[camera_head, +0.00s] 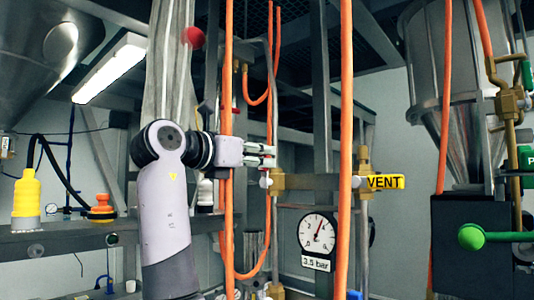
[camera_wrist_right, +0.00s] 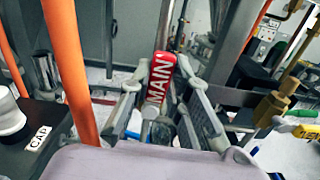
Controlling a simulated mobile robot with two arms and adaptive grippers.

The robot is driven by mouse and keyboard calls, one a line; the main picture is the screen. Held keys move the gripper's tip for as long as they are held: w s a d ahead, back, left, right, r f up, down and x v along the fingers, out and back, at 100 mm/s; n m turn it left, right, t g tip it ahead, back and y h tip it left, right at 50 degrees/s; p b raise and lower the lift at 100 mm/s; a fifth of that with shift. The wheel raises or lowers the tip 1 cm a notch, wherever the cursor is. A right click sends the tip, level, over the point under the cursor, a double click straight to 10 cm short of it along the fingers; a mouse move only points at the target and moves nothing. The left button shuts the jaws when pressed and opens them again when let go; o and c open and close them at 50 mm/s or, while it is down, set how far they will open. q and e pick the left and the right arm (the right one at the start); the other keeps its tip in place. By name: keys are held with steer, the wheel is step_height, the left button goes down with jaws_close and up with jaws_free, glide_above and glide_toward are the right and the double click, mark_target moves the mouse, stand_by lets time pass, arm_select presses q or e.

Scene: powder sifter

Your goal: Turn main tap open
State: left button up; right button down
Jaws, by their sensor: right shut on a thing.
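The main tap's red handle (camera_wrist_right: 160,84), lettered MAIN, stands between the two fingers of my right gripper (camera_wrist_right: 160,92) in the right wrist view. The gripper is shut on this handle. In the head view my right gripper (camera_head: 268,156) reaches to the right at the middle, by the thin vertical pipe and just above a brass fitting (camera_head: 276,181). I cannot make out the red handle there. My left gripper is not in view.
Orange hoses (camera_head: 345,110) hang close around my right arm. A yellow VENT handle (camera_head: 385,182) sits to the right on the brass pipework. A pressure gauge (camera_head: 317,231) with a 3.5 bar label is below. A green-knobbed lever (camera_head: 472,237) stands at the far right.

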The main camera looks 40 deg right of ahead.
steer(key=shift+w+n, duration=0.15)
steer(key=shift+n, duration=0.25)
steer(key=c, duration=1.5)
jaws_free()
steer(key=shift+a, duration=0.1)
steer(key=a, duration=0.8)
steer(key=s+a, duration=0.1)
steer(key=a, duration=0.3)
